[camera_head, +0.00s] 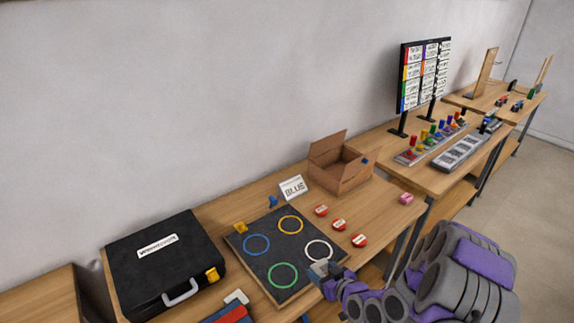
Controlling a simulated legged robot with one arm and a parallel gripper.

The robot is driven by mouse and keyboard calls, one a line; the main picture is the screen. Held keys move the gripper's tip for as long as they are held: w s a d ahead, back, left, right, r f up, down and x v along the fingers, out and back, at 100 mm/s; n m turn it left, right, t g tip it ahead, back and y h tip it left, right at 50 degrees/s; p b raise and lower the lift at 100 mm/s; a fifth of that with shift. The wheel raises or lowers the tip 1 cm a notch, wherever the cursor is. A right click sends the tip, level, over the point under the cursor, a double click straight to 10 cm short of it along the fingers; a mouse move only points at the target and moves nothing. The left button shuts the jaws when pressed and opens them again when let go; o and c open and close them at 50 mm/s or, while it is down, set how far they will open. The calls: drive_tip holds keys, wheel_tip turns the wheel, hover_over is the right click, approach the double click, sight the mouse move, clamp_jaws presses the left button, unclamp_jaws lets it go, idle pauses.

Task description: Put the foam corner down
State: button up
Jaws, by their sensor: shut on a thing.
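My gripper (321,269) is at the right front corner of the dark mat (262,253), over or just in front of the white ring (319,250). It is shut on a small piece, the foam corner, which is mostly hidden by the fingers; its colour and shape are unclear. I cannot tell whether the piece touches the mat. The mat also bears a blue ring (256,245), a yellow ring (290,225) and a green ring (283,275). Small yellow (240,227) and blue (272,202) pieces stand by the mat's back edge.
Several red-and-white round pieces (339,225) lie right of the mat. A black case (165,265) is left, with a white corner piece (237,297) nearby. A pink block (406,198) sits near the right edge.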

drive_tip(key=w+r+m+h, duration=0.2)
drive_tip(key=w+r+h, duration=0.1)
drive_tip(key=r, duration=0.5)
drive_tip(key=w+r+m+t+h, duration=0.1)
drive_tip(key=w+r+m+h, duration=0.2)
drive_tip(key=r, duration=0.5)
drive_tip(key=shift+w+d+m+t, duration=0.3)
drive_tip(key=shift+w+d, duration=0.1)
drive_tip(key=shift+w, duration=0.45)
drive_tip(key=s+f+n+y, duration=0.2)
drive_tip(key=s+f, duration=0.1)
drive_tip(key=f, duration=0.2)
drive_tip(key=s+a+f+n+g+y, duration=0.1)
drive_tip(key=s+f+n+y, duration=0.1)
drive_tip(key=f, duration=0.4)
drive_tip(key=s+f+n+y, duration=0.2)
drive_tip(key=s+f, duration=0.2)
drive_tip(key=f, duration=0.2)
drive_tip(key=shift+s+a+f+g, duration=0.1)
drive_tip(key=shift+s+a+g, duration=0.1)
drive_tip(key=shift+g, duration=0.2)
drive_tip(key=shift+s+a+f+y, duration=0.1)
drive_tip(key=shift+s+a+y, duration=0.2)
drive_tip(key=shift+s+y, duration=0.2)
